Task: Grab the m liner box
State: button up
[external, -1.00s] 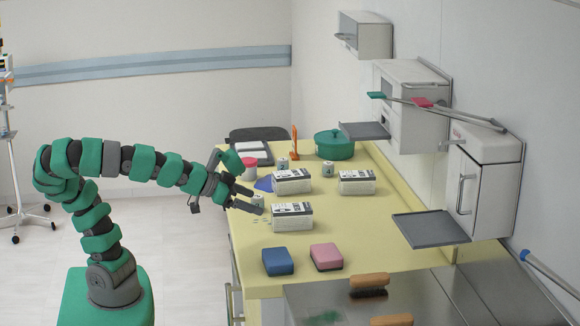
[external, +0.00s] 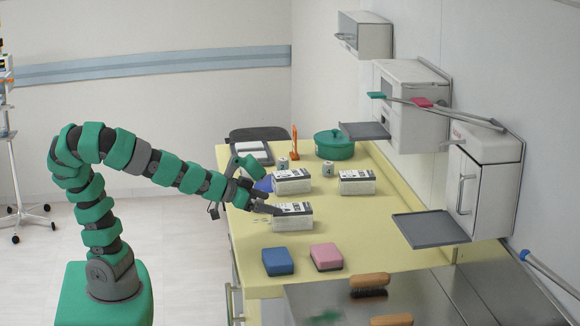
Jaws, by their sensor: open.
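Three similar white boxes with dark printed tops stand on the yellow table: a near box (external: 293,222), a back left box (external: 293,186) and a back right box (external: 357,187). Their print is too small to read, so I cannot tell which is the m liner box. My gripper (external: 275,197) is open at the left of the near box, with its fingers low. One finger reaches the near box's top left edge. I cannot tell whether it touches.
A blue sponge (external: 278,262) and a pink sponge (external: 326,257) lie in front. A green pot (external: 334,145), small cups and an orange upright item (external: 294,143) stand behind. Brushes (external: 369,285) lie on the steel counter. The table's right part (external: 385,230) is clear.

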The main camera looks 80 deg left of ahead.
aim_at(289, 208)
jog(key=shift+x, duration=0.9)
jog(key=shift+a+b+x, duration=0.2)
jog(key=shift+b+x, duration=0.3)
jog(key=shift+x, duration=0.55)
jog(key=shift+a+b+x, duration=0.25)
jog(key=shift+b+x, duration=0.25)
jog(key=shift+x, duration=0.6)
jog(key=shift+w+f, duration=0.15)
jog(key=shift+w, duration=0.25)
jog(key=shift+c, duration=0.2)
jog(key=c, duration=1.3)
